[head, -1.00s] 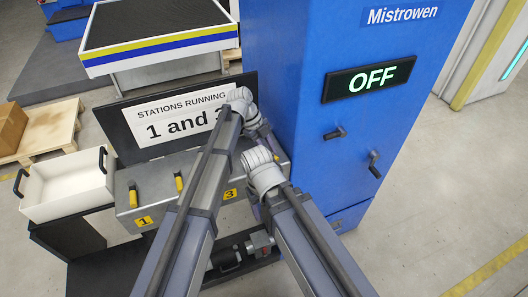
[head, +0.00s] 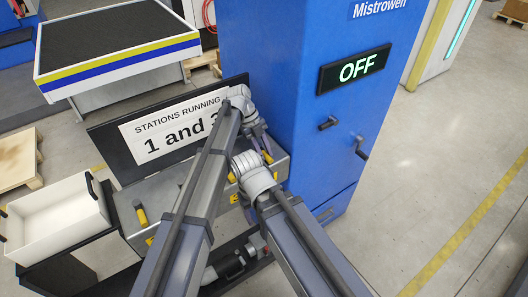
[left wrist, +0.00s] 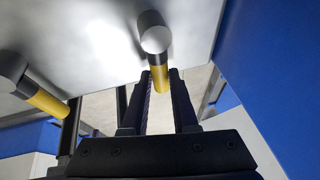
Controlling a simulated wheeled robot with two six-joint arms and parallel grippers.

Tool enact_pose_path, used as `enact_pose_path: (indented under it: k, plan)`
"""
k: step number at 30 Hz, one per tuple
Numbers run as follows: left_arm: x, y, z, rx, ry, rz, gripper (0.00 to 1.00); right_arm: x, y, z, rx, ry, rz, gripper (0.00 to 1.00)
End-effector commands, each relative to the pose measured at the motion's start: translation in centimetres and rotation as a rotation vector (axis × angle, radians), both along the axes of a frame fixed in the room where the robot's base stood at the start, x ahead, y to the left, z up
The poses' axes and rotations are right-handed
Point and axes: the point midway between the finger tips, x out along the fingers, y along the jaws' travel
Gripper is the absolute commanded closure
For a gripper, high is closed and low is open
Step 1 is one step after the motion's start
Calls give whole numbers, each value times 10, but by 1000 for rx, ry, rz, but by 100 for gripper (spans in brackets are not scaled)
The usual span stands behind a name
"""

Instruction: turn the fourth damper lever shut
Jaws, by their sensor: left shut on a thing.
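My left gripper (head: 264,148) is at the right end of the grey lever box (head: 168,192), close to the blue cabinet. In the left wrist view its two fingers (left wrist: 160,88) are shut on the yellow grip of a damper lever (left wrist: 155,38), the one nearest the blue wall. Another yellow-gripped lever (left wrist: 45,101) stands to its left, apart from the fingers. The first lever (head: 140,215) shows in the head view at the box's left end. My arms hide part of the box and some number plates. My right gripper is hidden behind its own wrist.
A sign (head: 172,130) behind the box reads "STATIONS RUNNING 1 and", then a figure partly covered by my arm. The blue cabinet (head: 290,70) has a display (head: 355,69) reading OFF and two black handles. A white bin (head: 58,225) stands at the left. Floor at the right is clear.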

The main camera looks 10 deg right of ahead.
Motion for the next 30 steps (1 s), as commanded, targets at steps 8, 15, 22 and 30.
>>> enact_pose_path:
  k: [8, 15, 22, 30]
  plan:
    - [0, 1, 0, 2, 1, -2, 100, 0, 0, 0, 0, 0, 0, 36]
    - [0, 1, 0, 1, 0, -2, 52, 0, 0, 0, 0, 0, 0, 36]
    - [0, 1, 0, 1, 0, -1, 43, 0, 0, 0, 0, 0, 0, 36]
    - [0, 0, 6, 1, 0, 0, 43, 0, 0, 6, 0, 0, 0, 36]
